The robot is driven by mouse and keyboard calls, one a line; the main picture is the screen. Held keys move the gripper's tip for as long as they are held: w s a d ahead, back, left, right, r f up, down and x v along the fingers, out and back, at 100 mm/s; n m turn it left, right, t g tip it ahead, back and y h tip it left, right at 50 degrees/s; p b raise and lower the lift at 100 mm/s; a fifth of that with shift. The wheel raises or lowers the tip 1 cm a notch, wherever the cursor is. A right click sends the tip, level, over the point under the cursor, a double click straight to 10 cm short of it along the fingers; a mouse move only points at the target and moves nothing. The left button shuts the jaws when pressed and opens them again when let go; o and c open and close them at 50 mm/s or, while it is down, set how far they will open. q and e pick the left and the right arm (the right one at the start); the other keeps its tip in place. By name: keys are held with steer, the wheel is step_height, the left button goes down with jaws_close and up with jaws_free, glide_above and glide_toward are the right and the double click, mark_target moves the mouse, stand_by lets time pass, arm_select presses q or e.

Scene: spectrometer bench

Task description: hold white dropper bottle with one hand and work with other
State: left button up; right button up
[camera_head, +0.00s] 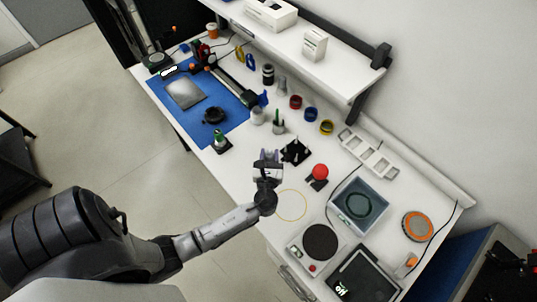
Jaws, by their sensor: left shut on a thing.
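My left gripper (267,158) reaches in over the front middle of the white bench, with its arm coming from the lower left. It is shut on a small white thing, which looks like the white dropper bottle (266,172). The fingers cover most of it, and its cap and tip are too small to make out. My right gripper is not in view.
Near the left gripper are a black rack (295,152), a red ball on a dark stand (320,171) and a green-topped bottle (220,141). A grey tray (376,190), a round-plated device (320,241) and a blue mat (175,119) also occupy the bench. A shelf overhangs the back.

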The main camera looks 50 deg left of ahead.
arm_select(q)
steer(key=o, duration=0.4)
jaws_close()
